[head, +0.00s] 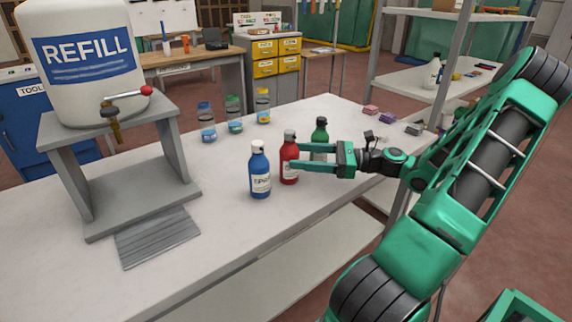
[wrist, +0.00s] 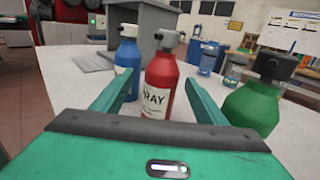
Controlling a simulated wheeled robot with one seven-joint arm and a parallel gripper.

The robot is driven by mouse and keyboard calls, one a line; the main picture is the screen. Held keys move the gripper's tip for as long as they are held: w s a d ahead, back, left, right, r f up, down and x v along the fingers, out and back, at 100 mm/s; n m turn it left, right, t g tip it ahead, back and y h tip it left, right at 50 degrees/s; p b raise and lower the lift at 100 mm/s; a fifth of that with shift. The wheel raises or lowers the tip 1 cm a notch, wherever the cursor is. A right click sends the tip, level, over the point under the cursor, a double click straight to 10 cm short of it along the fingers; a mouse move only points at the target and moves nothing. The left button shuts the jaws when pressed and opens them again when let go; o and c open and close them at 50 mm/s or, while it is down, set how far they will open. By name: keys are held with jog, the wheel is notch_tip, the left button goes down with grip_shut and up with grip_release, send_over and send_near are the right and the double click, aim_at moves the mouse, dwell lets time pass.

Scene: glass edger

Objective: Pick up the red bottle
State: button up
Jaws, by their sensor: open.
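The red bottle (head: 289,160) stands upright on the white table, between the blue bottle (head: 260,172) and the green bottle (head: 320,139). My gripper (head: 300,161) is open and comes in from the right at the red bottle. In the wrist view the red bottle (wrist: 161,84) stands ahead between my two fingers, with its lower part hidden behind the gripper body. The blue bottle (wrist: 127,64) shows just behind the left finger. The green bottle (wrist: 254,101) stands close outside the right finger. I cannot tell whether either finger touches the red bottle.
A refill tank (head: 90,62) on a grey stand (head: 165,195) is at the left of the table. Several small jars with coloured contents (head: 234,115) stand behind the bottles. The table's front (head: 215,260) is clear.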

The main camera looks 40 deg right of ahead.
aim_at(289, 152)
jog(key=x, duration=0.4)
jog(key=shift+w+d+r, duration=0.15)
jog(key=shift+w+r, duration=0.05)
jog(key=shift+c, duration=0.2)
jog(key=c, duration=1.4)
jog(key=shift+r, duration=0.15)
